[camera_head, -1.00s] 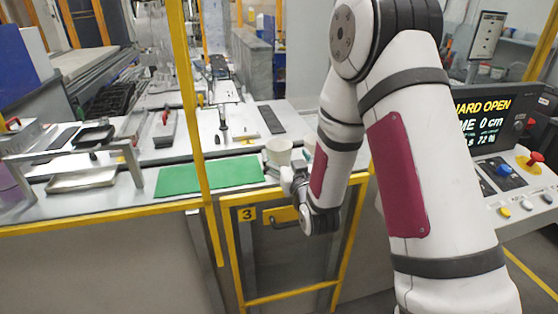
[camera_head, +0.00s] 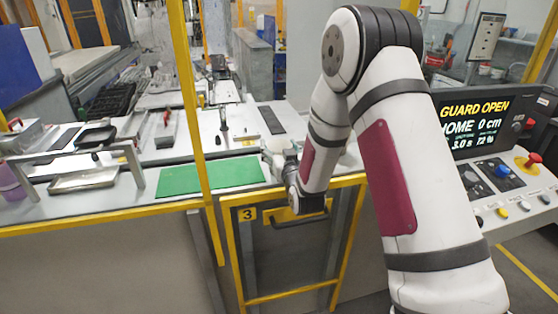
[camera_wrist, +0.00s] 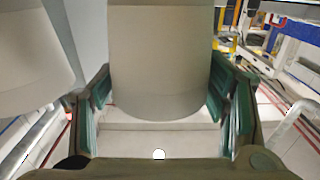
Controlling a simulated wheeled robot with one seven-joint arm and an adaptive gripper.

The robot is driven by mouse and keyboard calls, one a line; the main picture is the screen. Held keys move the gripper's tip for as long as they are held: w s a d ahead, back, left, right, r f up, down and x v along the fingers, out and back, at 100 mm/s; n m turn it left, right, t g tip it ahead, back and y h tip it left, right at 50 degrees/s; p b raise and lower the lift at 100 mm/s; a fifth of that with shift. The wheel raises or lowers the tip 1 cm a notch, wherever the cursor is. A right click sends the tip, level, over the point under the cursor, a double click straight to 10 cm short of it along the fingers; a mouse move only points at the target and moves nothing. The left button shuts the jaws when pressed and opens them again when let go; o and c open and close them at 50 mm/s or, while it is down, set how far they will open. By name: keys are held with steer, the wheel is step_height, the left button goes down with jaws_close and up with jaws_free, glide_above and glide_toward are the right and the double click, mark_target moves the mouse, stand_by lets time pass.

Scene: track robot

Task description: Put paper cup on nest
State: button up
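My gripper (camera_wrist: 160,92) is open in the wrist view, its green-padded fingers (camera_wrist: 228,95) on either side of a pale paper cup (camera_wrist: 162,60). The cup's rounded lower edge shows between the fingers; whether the pads touch it I cannot tell. A second pale cup-like thing (camera_wrist: 32,55) stands to the left in the wrist view, outside the fingers. In the head view my gripper (camera_head: 277,152) is at the right end of the bench, by the green mat, and largely covers the cup. I cannot make out the nest for certain.
A green mat (camera_head: 210,177) lies on the bench left of my gripper. A yellow upright post (camera_head: 190,100) stands in front of the bench, and a yellow-framed gate (camera_head: 290,290) is below. A metal tray (camera_head: 85,180) is at left, a control console (camera_head: 500,180) at right.

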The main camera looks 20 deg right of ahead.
steer(key=shift+c, duration=0.8)
